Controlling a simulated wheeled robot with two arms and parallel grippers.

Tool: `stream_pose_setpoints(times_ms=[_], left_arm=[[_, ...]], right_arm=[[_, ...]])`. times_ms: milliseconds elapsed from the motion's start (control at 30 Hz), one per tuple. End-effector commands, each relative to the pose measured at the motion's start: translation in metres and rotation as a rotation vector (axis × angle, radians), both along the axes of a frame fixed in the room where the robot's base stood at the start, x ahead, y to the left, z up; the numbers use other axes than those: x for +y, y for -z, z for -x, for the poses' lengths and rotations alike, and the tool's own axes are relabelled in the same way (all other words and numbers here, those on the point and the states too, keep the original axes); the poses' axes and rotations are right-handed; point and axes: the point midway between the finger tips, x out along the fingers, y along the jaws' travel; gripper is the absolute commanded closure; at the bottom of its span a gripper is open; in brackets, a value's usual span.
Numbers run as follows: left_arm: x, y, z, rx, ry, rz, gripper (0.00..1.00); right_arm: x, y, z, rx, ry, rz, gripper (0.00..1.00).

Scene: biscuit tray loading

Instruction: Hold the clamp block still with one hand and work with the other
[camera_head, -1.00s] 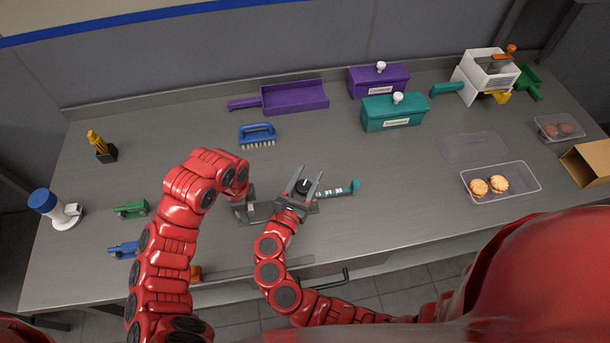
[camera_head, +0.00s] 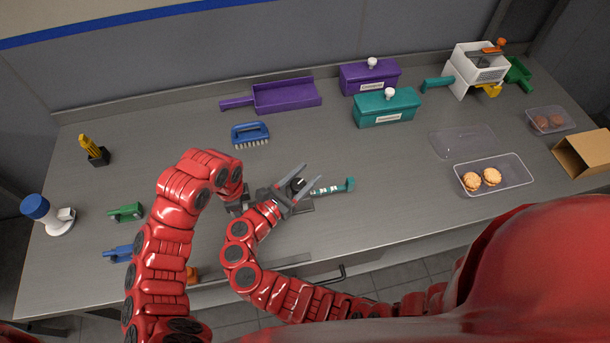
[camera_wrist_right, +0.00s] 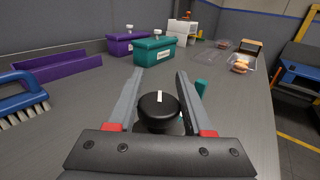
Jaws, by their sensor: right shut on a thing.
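The clamp block (camera_head: 304,207) is a low grey piece on the bench, partly covered by my right gripper. Its round black knob (camera_head: 298,185) stands between the right fingers; in the right wrist view the knob (camera_wrist_right: 160,110) shows a white mark on top. My right gripper (camera_head: 300,180) is shut on the knob, fingers pointing up and to the right. A teal-handled bar (camera_head: 349,184) lies by the block's right side. My left gripper (camera_head: 238,206) is low at the block's left side; its fingertips are mostly hidden by my arms.
A blue brush (camera_head: 250,134), a purple scoop tray (camera_head: 287,95), and purple (camera_head: 369,79) and teal (camera_head: 386,109) lidded boxes stand behind. A clear tray (camera_head: 522,181) with pastries is at right. Green and blue tools lie at left. The bench between block and clear tray is free.

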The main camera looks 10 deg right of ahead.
Motion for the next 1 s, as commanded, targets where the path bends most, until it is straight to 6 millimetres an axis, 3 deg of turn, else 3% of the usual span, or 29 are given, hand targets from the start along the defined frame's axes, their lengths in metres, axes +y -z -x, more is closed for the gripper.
stream_pose_setpoints(times_ms=[33,133,167,300,667,867,1000], left_arm=[[0.008,0.01,0.005,0.019,-0.017,-0.016,1.0],[0.009,0.01,0.005,0.02,-0.018,-0.017,1.0],[0.009,0.01,0.005,0.02,-0.018,-0.017,1.0],[0.009,0.01,0.005,0.02,-0.017,-0.017,1.0],[0.007,0.01,0.006,0.021,-0.012,-0.013,1.0],[0.006,0.01,0.006,0.022,-0.01,-0.012,1.0],[0.006,0.01,0.006,0.022,-0.009,-0.012,1.0]], right_arm=[[-0.006,0.004,0.002,0.003,0.015,0.007,1.0],[-0.006,0.004,0.002,0.003,0.015,0.007,1.0],[-0.006,0.004,0.002,0.003,0.015,0.007,0.44],[-0.004,0.004,0.001,0.002,0.01,0.005,0.19],[0.001,0.004,0.003,0.0,0.003,0.003,0.19],[0.027,0.004,0.022,0.002,0.0,0.003,0.19],[0.057,0.003,0.045,0.002,0.0,0.001,0.19]])
